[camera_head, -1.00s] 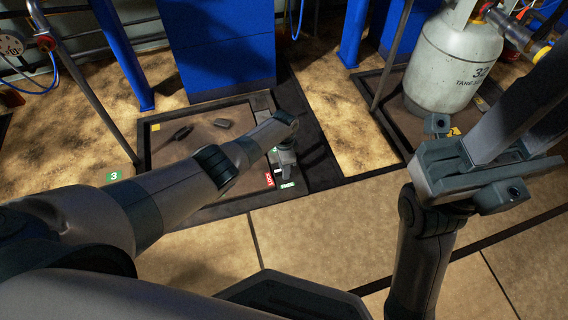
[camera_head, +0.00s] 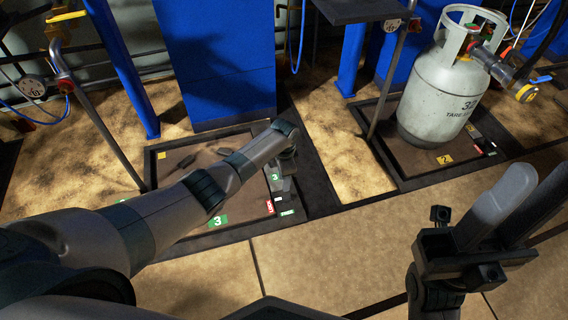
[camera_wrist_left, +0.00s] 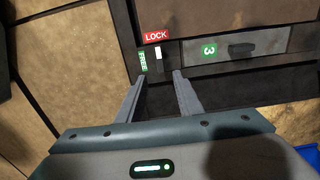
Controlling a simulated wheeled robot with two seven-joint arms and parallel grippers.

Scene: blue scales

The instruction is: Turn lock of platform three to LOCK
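The lock of platform three shows in the left wrist view as a small dark lever with a white mark (camera_wrist_left: 158,54). A red LOCK label (camera_wrist_left: 156,35) is above it and a green FREE label (camera_wrist_left: 142,61) to its left. In the head view the LOCK label (camera_head: 270,207) is at the front right corner of platform three (camera_head: 180,144). My left gripper (camera_wrist_left: 159,77) is open, with the lever just ahead of and between its fingertips; contact cannot be told. In the head view my arm mostly hides it. My right gripper (camera_head: 532,178) looks open and empty, away from the lock.
A green 3 label (camera_wrist_left: 209,50) sits beside a dark knob (camera_wrist_left: 242,50). A grey gas cylinder (camera_head: 440,95) stands on the neighbouring platform (camera_head: 405,183). Blue cabinet (camera_head: 215,60) and posts rise behind. The tiled floor (camera_head: 330,260) in front is clear.

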